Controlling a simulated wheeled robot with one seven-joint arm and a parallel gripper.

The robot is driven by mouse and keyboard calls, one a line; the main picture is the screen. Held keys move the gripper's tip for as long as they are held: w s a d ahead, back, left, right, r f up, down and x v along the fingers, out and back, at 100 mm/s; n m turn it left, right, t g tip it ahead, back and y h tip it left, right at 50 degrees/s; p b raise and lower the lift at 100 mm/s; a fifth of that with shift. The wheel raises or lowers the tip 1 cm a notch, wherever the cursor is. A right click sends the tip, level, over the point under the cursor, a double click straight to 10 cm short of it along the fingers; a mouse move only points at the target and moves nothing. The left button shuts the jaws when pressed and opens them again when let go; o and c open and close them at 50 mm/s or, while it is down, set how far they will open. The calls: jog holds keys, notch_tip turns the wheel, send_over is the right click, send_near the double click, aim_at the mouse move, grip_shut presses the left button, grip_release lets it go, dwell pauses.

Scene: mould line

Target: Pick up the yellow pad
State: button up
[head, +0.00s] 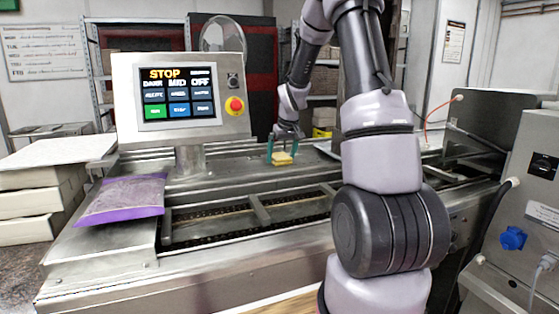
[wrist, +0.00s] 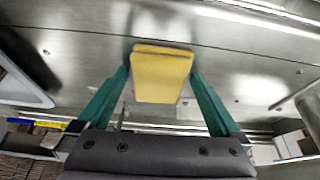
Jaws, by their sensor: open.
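The yellow pad (head: 282,159) is a small block on the flat steel top of the machine, behind the conveyor channel. It also shows in the wrist view (wrist: 161,75), between and a little beyond the green fingers. My gripper (head: 283,150) is open, with its two green fingers on either side of the pad.
A control panel (head: 180,98) with a screen and red button stands left of the pad. A purple bag (head: 122,200) lies on the machine's left end. White boxes (head: 40,192) are stacked at far left. A steel unit (head: 535,190) stands at right. The steel around the pad is clear.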

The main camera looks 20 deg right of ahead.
aim_at(281, 157)
jog(key=c, duration=1.3)
jog(key=shift+o, duration=0.2)
notch_tip(281, 157, up, 10)
